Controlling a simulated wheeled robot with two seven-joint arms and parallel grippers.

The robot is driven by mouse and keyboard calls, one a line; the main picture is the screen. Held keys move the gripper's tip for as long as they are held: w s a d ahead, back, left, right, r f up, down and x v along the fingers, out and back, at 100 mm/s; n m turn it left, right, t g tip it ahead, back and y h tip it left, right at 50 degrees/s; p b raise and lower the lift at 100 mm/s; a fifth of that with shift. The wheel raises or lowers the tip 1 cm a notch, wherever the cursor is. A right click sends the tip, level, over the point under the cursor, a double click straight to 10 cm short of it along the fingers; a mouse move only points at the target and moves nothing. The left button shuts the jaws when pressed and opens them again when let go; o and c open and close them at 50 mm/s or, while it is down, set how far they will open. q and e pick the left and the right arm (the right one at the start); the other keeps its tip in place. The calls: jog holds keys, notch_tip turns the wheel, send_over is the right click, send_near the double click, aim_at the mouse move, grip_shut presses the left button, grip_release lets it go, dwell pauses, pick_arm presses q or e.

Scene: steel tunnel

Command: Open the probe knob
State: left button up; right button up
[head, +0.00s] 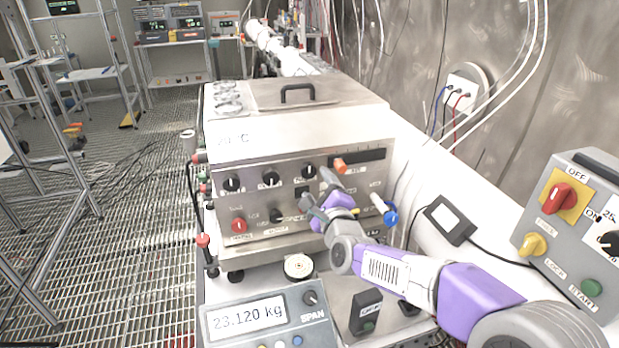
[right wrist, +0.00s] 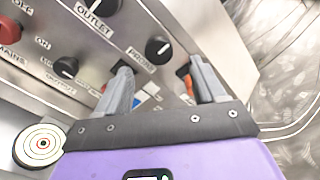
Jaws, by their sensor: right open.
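The probe knob (head: 309,171) is a round black knob with a white mark, at the right end of the upper knob row on the steel front panel (head: 255,205). In the right wrist view the probe knob (right wrist: 158,48) shows above its PROBE label, beyond and between the two fingertips. My right gripper (head: 316,188) is open and empty in front of the panel, just below and right of the knob. Its grey fingers also show in the right wrist view (right wrist: 161,68), apart from the knob as far as I can tell. My left gripper is out of view.
The outlet knob (right wrist: 97,5) is beside the probe knob. A red mains knob (head: 239,226) and an orange part (head: 340,165) are on the panel. A scale display (head: 247,315) stands below, a grey control box (head: 575,225) at right. Floor grating lies left.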

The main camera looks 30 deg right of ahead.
aim_at(310, 173)
jog(key=x, duration=0.5)
jog(key=shift+w+f, duration=0.1)
jog(key=shift+w, duration=0.35)
jog(key=c, duration=1.1)
jog(key=shift+o, duration=0.2)
